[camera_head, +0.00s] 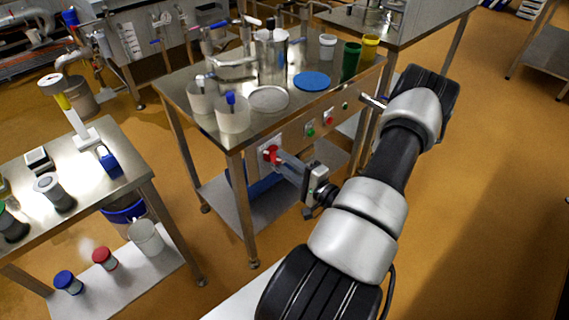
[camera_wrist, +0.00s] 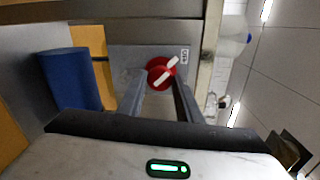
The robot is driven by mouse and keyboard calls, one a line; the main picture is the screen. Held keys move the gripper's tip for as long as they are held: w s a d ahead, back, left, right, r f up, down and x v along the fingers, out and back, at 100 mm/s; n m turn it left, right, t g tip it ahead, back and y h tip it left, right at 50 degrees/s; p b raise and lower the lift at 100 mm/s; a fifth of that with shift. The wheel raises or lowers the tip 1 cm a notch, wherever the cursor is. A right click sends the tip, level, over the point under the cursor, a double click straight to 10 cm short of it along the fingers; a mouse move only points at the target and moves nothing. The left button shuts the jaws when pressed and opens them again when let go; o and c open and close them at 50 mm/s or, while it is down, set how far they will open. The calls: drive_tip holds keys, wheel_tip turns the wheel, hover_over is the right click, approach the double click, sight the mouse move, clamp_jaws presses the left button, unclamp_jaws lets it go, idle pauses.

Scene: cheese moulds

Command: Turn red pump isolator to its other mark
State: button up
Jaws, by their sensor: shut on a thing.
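The red pump isolator (camera_head: 271,154) is a round red knob on a grey plate on the front side of the steel table. In the wrist view the isolator (camera_wrist: 161,73) shows a white bar lying diagonally across its face, with a small label on the plate beside it. My gripper (camera_head: 281,157) reaches the isolator from the right in the head view. In the wrist view my gripper (camera_wrist: 160,85) has one finger at each side of the knob and is shut on it. The fingers hide part of the knob's edge and some of the plate.
Green and red buttons (camera_head: 328,117) sit on the same panel, right of the isolator. Moulds, a blue disc (camera_head: 312,81) and cups stand on the steel table (camera_head: 180,88). A blue roll-like thing (camera_wrist: 69,78) is left of the plate. Open floor lies right of my arm.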

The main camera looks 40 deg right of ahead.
drive_tip(key=o, duration=1)
drive_tip(key=shift+o, duration=0.2)
drive_tip(key=shift+s, duration=0.15)
drive_tip(key=s+d+p, duration=0.1)
drive_tip(key=s, duration=1.6)
drive_tip(key=shift+d+r, duration=0.2)
drive_tip(key=shift+r, duration=0.15)
